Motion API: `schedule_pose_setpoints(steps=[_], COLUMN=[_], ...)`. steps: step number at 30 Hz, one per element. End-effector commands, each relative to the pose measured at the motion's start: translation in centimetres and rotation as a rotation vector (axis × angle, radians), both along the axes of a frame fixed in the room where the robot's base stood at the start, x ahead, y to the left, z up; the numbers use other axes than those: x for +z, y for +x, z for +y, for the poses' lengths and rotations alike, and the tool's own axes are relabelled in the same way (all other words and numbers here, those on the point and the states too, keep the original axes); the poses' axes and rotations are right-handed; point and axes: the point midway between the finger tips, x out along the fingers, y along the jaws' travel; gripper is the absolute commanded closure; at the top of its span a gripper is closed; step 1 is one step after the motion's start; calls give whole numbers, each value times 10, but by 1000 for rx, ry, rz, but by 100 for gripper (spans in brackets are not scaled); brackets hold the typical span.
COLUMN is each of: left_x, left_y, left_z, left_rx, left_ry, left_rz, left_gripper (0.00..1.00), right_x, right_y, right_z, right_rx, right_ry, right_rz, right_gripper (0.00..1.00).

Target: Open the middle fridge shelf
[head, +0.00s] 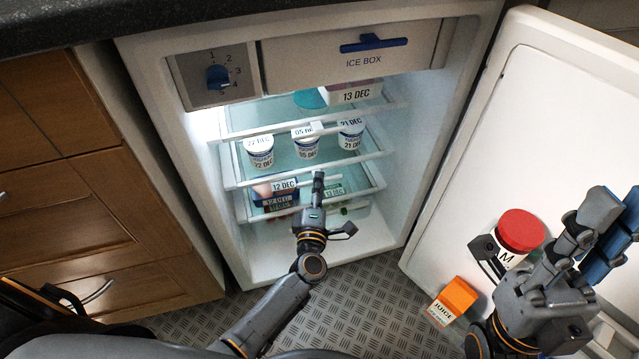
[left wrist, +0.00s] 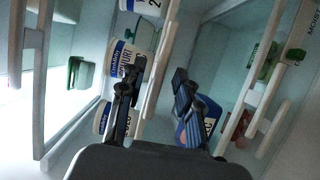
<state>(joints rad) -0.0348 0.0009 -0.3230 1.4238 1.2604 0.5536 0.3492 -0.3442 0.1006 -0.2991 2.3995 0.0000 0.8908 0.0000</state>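The fridge (head: 425,150) stands open with several shelves inside. The middle shelf's white front rail (head: 270,178) runs below three yogurt pots (head: 306,143) with date labels. My left gripper (head: 318,182) is inside the fridge, its fingertips just below that rail in the head view. In the left wrist view its two fingers (left wrist: 154,90) are apart, with a white rail (left wrist: 158,75) passing between or behind them; contact cannot be told. Yogurt pots (left wrist: 122,65) show beyond the fingers. My right gripper (head: 600,225) is raised in front of the open door; its opening is unclear.
An upper shelf holds a 13 DEC box (head: 356,93); a lower shelf holds 12 DEC packs (head: 284,187). The fridge door (head: 545,110) stands open at right, with a red-lidded jar (head: 520,232) and juice carton (head: 455,296). Wooden cabinets (head: 90,200) flank the left.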

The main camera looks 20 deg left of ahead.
Motion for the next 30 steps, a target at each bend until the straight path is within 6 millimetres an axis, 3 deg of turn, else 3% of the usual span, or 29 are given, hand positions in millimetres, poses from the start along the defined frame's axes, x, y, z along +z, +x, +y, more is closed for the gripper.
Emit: schedule_pose_setpoints(steps=[6,15,21,30], left_x=[-1,0,0,0], left_y=[19,21,21,20], left_z=[4,4,4,5], left_rx=[0,0,0,0], left_ry=[1,1,1,1], left_rz=[0,1,1,1], left_gripper=[66,66,100,100], right_x=[6,13,12,9], right_y=[4,0,1,2], right_z=[2,0,0,1], right_rx=[-1,-2,-1,-1], right_ry=[-7,0,1,1], right_rz=[-33,-53,-49,-39], right_gripper=[77,77,77,77])
